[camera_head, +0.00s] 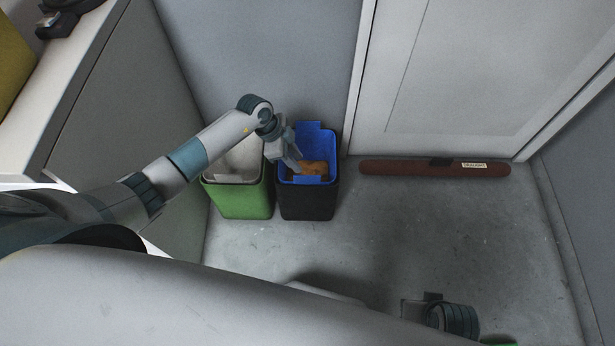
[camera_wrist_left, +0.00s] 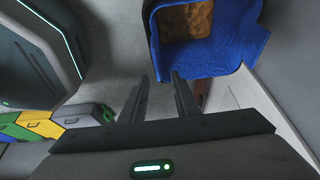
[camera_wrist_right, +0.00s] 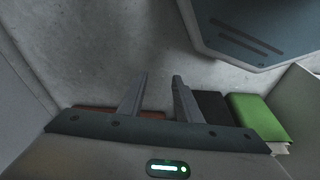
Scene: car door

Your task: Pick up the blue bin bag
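The blue bin bag (camera_head: 318,137) lines a black bin (camera_head: 307,203) on the floor against the wall, with brown contents (camera_head: 312,169) inside. My left gripper (camera_head: 293,163) is above and at the left side of this bin, fingers pointing down. In the left wrist view, the bag (camera_wrist_left: 222,55) lies beyond and to the right of the left fingertips (camera_wrist_left: 160,76). These fingers are apart with nothing between them; contact with the bag cannot be told. My right gripper (camera_wrist_right: 160,76) is open and empty, over the floor, away from the bag.
A green bin (camera_head: 242,200) with a pale liner stands directly left of the black bin. A grey cabinet (camera_head: 140,80) rises at left. A dark red draught excluder (camera_head: 400,168) lies along the door (camera_head: 470,80).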

